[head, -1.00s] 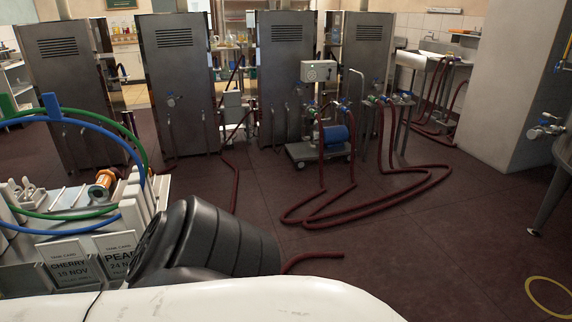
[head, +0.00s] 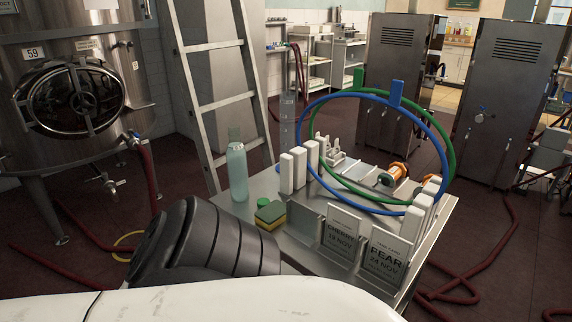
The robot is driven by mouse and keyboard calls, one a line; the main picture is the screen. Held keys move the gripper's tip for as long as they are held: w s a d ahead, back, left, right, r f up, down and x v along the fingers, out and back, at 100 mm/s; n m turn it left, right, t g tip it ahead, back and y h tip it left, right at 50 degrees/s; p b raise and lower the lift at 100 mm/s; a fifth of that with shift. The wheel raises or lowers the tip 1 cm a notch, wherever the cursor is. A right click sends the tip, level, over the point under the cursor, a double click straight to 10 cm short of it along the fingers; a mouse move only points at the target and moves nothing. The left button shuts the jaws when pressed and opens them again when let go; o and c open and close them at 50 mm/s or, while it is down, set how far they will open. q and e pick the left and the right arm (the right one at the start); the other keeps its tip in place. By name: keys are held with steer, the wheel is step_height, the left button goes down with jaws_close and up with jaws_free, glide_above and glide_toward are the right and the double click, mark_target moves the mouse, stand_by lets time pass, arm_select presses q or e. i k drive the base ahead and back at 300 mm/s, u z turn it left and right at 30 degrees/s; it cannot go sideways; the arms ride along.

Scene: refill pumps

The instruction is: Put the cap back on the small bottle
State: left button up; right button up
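A pale teal bottle (head: 238,175) stands upright at the left end of the metal cart. A lighter, see-through section (head: 234,134) shows at its top; I cannot tell whether it is a cap. A small green round piece (head: 263,202) is beside the sponge, close to the bottle; it may be a cap, but it is too small to be sure. A taller clear grey cylinder (head: 288,122) shows behind the cart's back edge. Neither of my grippers is in view.
The cart (head: 290,245) also carries a yellow-green sponge (head: 270,215), white upright blocks (head: 299,167), blue and green hoops (head: 308,108), an orange-ended fitting (head: 397,173) and signs reading CHERRY (head: 341,232) and PEAR (head: 384,255). A ladder (head: 207,107) and steel tank (head: 75,95) stand left.

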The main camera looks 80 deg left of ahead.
mark_target(236, 153)
steer(key=u, duration=2.35)
